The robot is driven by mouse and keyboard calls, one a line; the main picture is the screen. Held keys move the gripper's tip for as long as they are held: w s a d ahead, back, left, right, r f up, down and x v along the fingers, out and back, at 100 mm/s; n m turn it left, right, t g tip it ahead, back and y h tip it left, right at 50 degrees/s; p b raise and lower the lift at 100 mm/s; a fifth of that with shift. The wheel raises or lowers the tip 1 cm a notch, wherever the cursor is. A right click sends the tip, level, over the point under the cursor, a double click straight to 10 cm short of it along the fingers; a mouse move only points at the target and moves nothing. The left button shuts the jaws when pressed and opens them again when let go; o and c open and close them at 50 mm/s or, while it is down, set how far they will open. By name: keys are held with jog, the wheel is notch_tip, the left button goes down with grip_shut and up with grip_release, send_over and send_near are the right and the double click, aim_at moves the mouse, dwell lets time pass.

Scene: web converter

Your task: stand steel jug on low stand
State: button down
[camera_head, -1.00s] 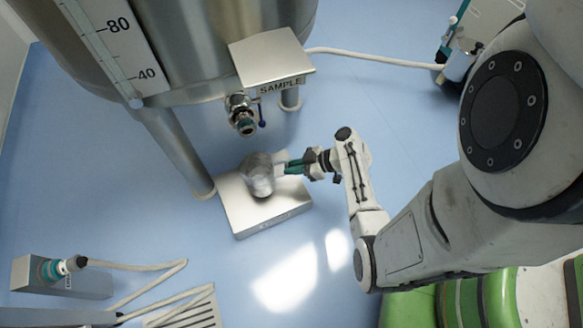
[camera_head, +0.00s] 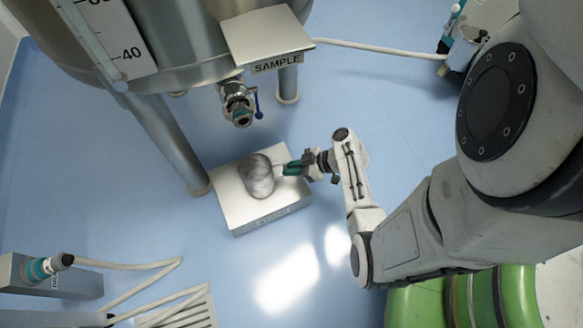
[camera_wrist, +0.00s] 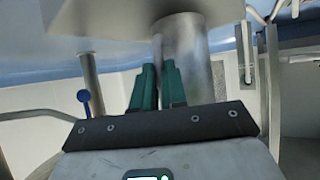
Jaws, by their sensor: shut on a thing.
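The steel jug (camera_head: 257,178) is a shiny round vessel over the low stand (camera_head: 236,208), a pale steel block on the blue floor. From above I cannot tell whether the jug's base touches the stand. My gripper (camera_head: 286,169) reaches in from the right, its green fingers at the jug's right side. In the wrist view the two green fingers (camera_wrist: 158,85) are close together, shut at the jug (camera_wrist: 200,65), a grey upright cylinder just beyond them. The fingertips' exact contact is partly hidden.
A large steel tank on legs stands behind, with a sample valve (camera_head: 238,105) and a SAMPLE shelf (camera_head: 265,38) above the stand. A hose fitting (camera_head: 45,268) and floor grate (camera_head: 185,312) lie lower left. Floor right of the stand is clear.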

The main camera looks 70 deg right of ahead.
jog(key=shift+f+b, duration=0.45)
jog(key=c, duration=1.1)
grip_release()
jog(key=p+v, duration=0.4)
jog(key=v, duration=0.6)
jog(key=shift+s+r, duration=0.25)
jog(key=shift+s, duration=0.05)
